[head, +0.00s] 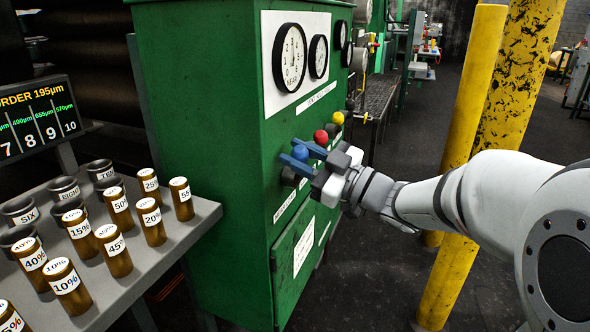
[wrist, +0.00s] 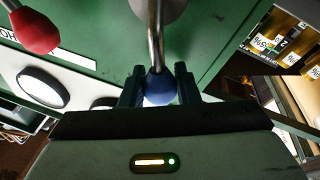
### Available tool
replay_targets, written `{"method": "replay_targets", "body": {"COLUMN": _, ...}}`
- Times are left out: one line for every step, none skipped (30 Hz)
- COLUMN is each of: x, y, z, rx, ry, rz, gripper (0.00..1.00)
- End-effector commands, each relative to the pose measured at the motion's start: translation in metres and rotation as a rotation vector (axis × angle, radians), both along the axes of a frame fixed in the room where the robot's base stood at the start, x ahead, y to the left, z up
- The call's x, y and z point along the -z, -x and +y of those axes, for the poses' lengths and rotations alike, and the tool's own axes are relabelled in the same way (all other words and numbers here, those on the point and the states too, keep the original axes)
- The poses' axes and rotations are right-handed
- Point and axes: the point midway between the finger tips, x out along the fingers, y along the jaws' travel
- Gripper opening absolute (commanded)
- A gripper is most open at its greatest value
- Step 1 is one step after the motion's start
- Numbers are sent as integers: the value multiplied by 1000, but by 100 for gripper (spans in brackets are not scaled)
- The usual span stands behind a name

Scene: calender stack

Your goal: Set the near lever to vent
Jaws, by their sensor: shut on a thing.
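The near lever has a blue ball knob (head: 300,152) and sticks out from the front of the green cabinet (head: 215,120). My gripper (head: 303,157) reaches it from the right, its two fingers on either side of the knob. In the wrist view the gripper (wrist: 159,84) is shut on the blue knob (wrist: 159,90), and the lever's metal rod (wrist: 155,40) runs up from it. The white labels by the levers are too small to read, so I cannot tell which setting the lever is at.
A lever with a red knob (head: 321,137) is just beyond, then one with a yellow knob (head: 338,118). Gauges (head: 290,58) sit above. A shelf (head: 190,232) of brown labelled bottles stands at left. Yellow posts (head: 470,110) stand behind my arm at right.

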Motion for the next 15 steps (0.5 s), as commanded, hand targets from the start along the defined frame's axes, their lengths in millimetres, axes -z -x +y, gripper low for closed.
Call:
{"method": "replay_targets", "body": {"x": 13, "y": 1, "z": -1, "rx": 7, "ry": 16, "rz": -27, "gripper": 0}}
{"method": "replay_targets", "body": {"x": 14, "y": 2, "z": -1, "rx": 7, "ry": 24, "rz": -48, "gripper": 0}}
{"method": "replay_targets", "body": {"x": 15, "y": 4, "z": 0, "rx": 8, "ry": 34, "rz": -75, "gripper": 0}}
{"method": "replay_targets", "body": {"x": 15, "y": 5, "z": 0, "rx": 7, "ry": 42, "rz": -94, "gripper": 0}}
{"method": "replay_targets", "body": {"x": 16, "y": 7, "z": 1, "rx": 7, "ry": 48, "rz": -113, "gripper": 0}}
{"method": "replay_targets", "body": {"x": 16, "y": 8, "z": 1, "rx": 7, "ry": 57, "rz": -137, "gripper": 0}}
{"method": "replay_targets", "body": {"x": 16, "y": 9, "z": 2, "rx": 7, "ry": 63, "rz": -153, "gripper": 0}}
{"method": "replay_targets", "body": {"x": 17, "y": 10, "z": 2, "rx": 6, "ry": 69, "rz": -168, "gripper": 0}}
{"method": "replay_targets", "body": {"x": 17, "y": 10, "z": 2, "rx": 7, "ry": 75, "rz": -187, "gripper": 0}}
{"method": "replay_targets", "body": {"x": 17, "y": 11, "z": 2, "rx": 7, "ry": 79, "rz": -198, "gripper": 0}}
{"method": "replay_targets", "body": {"x": 18, "y": 12, "z": 3, "rx": 7, "ry": 84, "rz": -211, "gripper": 0}}
{"method": "replay_targets", "body": {"x": 18, "y": 12, "z": 3, "rx": 7, "ry": 90, "rz": -225, "gripper": 0}}
{"method": "replay_targets", "body": {"x": 18, "y": 13, "z": 3, "rx": 7, "ry": 92, "rz": -234, "gripper": 0}}
{"method": "replay_targets", "body": {"x": 18, "y": 13, "z": 3, "rx": 7, "ry": 96, "rz": -242, "gripper": 0}}
{"method": "replay_targets", "body": {"x": 18, "y": 14, "z": 3, "rx": 7, "ry": 100, "rz": -252, "gripper": 0}}
